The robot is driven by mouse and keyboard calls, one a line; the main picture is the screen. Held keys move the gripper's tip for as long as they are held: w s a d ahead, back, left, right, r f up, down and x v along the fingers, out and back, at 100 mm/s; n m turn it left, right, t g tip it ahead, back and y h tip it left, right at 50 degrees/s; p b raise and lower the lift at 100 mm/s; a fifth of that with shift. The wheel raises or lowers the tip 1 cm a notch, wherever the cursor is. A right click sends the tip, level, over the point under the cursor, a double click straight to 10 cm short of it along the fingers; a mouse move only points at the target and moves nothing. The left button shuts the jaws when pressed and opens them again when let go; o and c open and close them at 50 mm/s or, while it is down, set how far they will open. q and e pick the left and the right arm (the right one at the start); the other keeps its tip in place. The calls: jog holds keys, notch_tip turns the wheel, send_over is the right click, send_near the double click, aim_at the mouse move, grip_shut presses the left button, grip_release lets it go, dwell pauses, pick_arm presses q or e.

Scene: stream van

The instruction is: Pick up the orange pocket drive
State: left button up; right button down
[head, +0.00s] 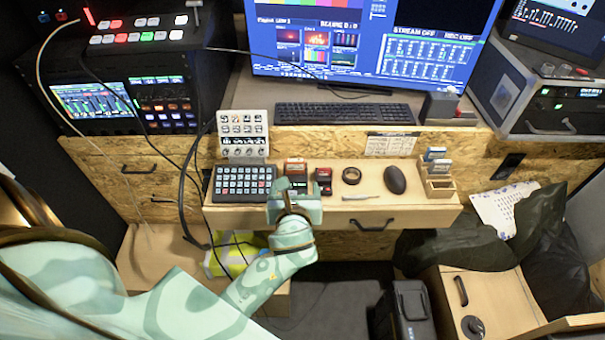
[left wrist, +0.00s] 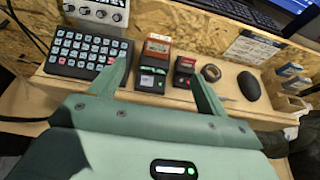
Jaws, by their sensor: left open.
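The orange pocket drive (head: 295,166) lies on the wooden drawer shelf, its orange top showing just beyond my left gripper. In the left wrist view the orange drive (left wrist: 157,47) sits behind a dark block with a green face (left wrist: 152,79). My left gripper (head: 294,190) is open, reaching in from the front toward these. In the left wrist view its two fingers (left wrist: 158,72) stand apart with nothing held between them. The gripper hides part of the shelf near the drive in the head view. My right gripper is in neither view.
A red and black block (head: 323,181) stands close right of the drive, then a tape roll (head: 351,175) and a mouse (head: 395,179). A black keypad (head: 241,184) is close on the left. A card holder (head: 437,180) stands at the shelf's right end.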

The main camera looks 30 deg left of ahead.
aim_at(295, 163)
pick_arm(q)
jog(key=b+x, duration=0.2)
jog(key=x, duration=0.7)
jog(key=shift+w+f, duration=0.1)
jog(key=shift+f, duration=0.15)
jog(key=shift+w+a+f+b, duration=0.15)
jog(key=shift+w+a+b, duration=0.2)
jog(key=shift+w, duration=0.1)
jog(key=b+x, duration=0.2)
jog(key=x, duration=0.3)
jog(key=shift+w, duration=0.1)
jog(key=shift+r, duration=0.3)
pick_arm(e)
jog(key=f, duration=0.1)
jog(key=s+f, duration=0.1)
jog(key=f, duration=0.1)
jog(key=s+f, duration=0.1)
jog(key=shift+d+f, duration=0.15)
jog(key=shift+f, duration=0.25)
pick_arm(q)
jog(key=c, duration=1.1)
